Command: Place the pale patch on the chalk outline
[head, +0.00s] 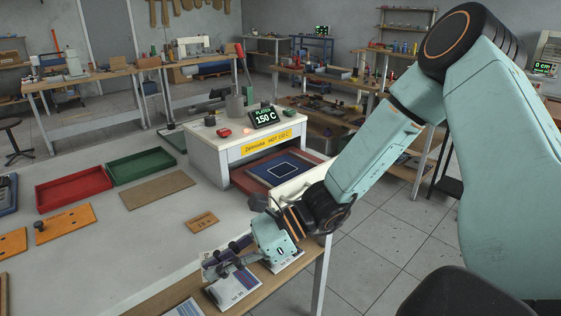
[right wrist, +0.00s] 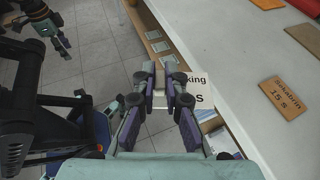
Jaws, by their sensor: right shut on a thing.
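My right gripper (head: 226,264) is over the narrow wooden shelf along the table's near edge. It is shut; in the right wrist view its fingertips (right wrist: 160,90) meet around a small pale piece (right wrist: 159,101), apparently the pale patch, mostly hidden by the fingers. In the head view I cannot make the patch out. The chalk outline (head: 283,174) is a white rounded square on a dark blue pad under the white heated press (head: 240,140), above and right of my right gripper. My left gripper (right wrist: 55,32) seems to show small at the upper left of the right wrist view; its jaws are unclear.
Printed white packets (head: 230,289) lie on the wooden shelf (head: 165,298). The press display (head: 266,117) reads 150 C, and its yellow label says HOT. Red (head: 75,190) and green (head: 141,166) trays and a wooden tag (head: 202,222) are on the table.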

